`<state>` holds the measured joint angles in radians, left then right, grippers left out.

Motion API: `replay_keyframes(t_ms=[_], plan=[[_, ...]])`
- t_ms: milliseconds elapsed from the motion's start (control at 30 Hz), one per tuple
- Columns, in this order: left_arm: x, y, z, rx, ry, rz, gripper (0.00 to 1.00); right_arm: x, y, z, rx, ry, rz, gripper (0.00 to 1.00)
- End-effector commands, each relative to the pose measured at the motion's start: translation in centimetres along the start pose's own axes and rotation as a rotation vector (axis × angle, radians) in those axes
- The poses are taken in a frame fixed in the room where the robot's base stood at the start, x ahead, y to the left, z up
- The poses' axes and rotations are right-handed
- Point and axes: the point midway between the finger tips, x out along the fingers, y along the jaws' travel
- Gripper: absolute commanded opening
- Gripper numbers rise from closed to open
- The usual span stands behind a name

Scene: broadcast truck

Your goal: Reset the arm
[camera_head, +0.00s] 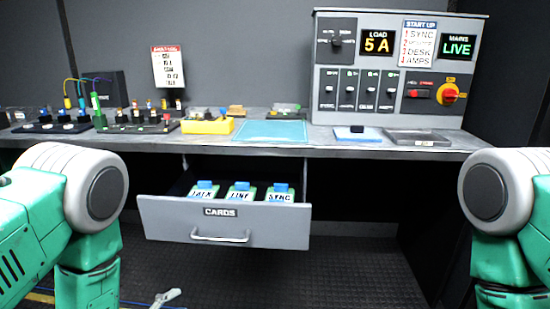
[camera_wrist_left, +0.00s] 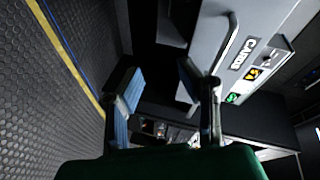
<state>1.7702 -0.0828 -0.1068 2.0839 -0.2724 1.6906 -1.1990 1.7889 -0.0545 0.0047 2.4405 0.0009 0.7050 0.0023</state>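My left arm (camera_head: 85,190) comes in from the left, bent down. In the left wrist view my left gripper (camera_wrist_left: 160,75) is open with nothing between its blue-padded fingers. One finger overlaps the end of the drawer handle (camera_wrist_left: 228,42) in that view; I cannot tell whether they touch. A small grey tip at the bottom edge of the head view may belong to this gripper. My right arm (camera_head: 500,200) hangs at the right edge; its gripper is out of view. The open drawer (camera_head: 170,220), labelled CARDS, stands between the arms, its handle (camera_head: 220,238) in front.
The drawer holds three blue-topped cards (camera_head: 241,190). A switch panel (camera_head: 395,70) with a red-yellow knob stands at back right. Dark floor (camera_head: 340,270) is clear.

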Motion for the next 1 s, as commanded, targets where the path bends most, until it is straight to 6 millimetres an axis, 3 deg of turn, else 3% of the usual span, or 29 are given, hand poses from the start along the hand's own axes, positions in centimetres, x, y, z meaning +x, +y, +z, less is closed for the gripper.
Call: replay_keyframes(t_ms=[33, 167, 233, 400, 500, 633, 1000], plan=[[-1.9, 1.4, 0.4, -0.144, -0.084, 0.117, 0.32, -1.4, 0.0, -0.1, 0.0, 0.0, 0.0, 0.0], [-8.4, 6.7, 1.4, -0.564, -0.395, 0.392, 0.32, -3.4, 0.0, -0.2, 0.0, 0.0, 0.0, 0.0], [-12.8, 9.0, 1.3, -0.771, -0.593, 0.5, 0.32, -4.3, 0.0, -0.2, 0.0, 0.0, 0.0, 0.0], [-22.1, 11.8, -0.1, -1.103, -1.016, 0.624, 0.32, -5.7, 0.1, -0.3, 0.0, 0.0, 0.0, 0.0], [-25.3, 12.3, -0.8, -1.197, -1.17, 0.642, 0.32, -6.0, 0.1, -0.3, 0.0, 0.0, 0.0, 0.0], [-27.1, 12.5, -1.3, -1.243, -1.257, 0.647, 0.32, -6.1, 0.1, -0.3, 0.0, 0.0, 0.0, 0.0], [-27.1, 12.6, -1.3, -1.247, -1.263, 0.645, 0.32, -6.0, 0.1, -0.3, 0.0, 0.0, 0.0, 0.0]])
